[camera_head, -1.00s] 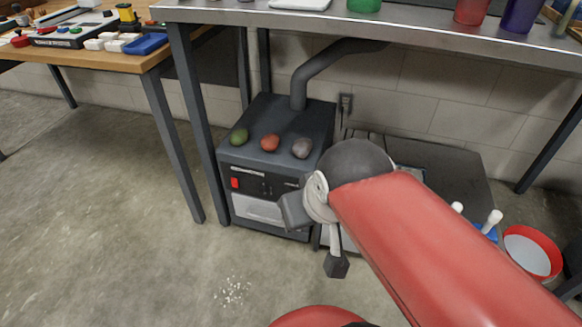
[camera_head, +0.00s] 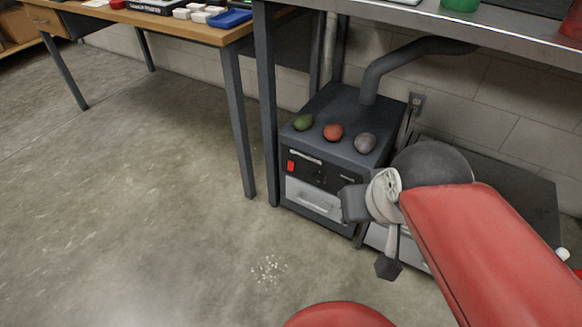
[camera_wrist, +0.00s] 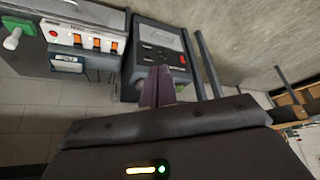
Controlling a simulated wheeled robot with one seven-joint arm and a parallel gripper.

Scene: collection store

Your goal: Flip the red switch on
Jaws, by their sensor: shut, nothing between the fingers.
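The red switch (camera_head: 291,166) is a small red rocker at the upper left of the dark front panel of a grey furnace (camera_head: 316,203). In the wrist view the furnace (camera_wrist: 160,40) appears turned, and the red switch (camera_wrist: 182,60) shows as a small red spot on its right side. My gripper (camera_wrist: 158,86) has its fingers together with nothing between them, apart from the switch and below it in that picture. In the head view my arm's end is right of the switch, in front of the furnace's right side; the fingertips are not clear there. I cannot tell the switch's position.
Green, red and grey lumps (camera_head: 333,132) sit on the furnace top under a metal table (camera_head: 400,15). A table leg (camera_head: 266,110) stands close left of the furnace. A unit with orange switches (camera_wrist: 97,44) shows in the wrist view. The floor (camera_head: 150,200) at left is open.

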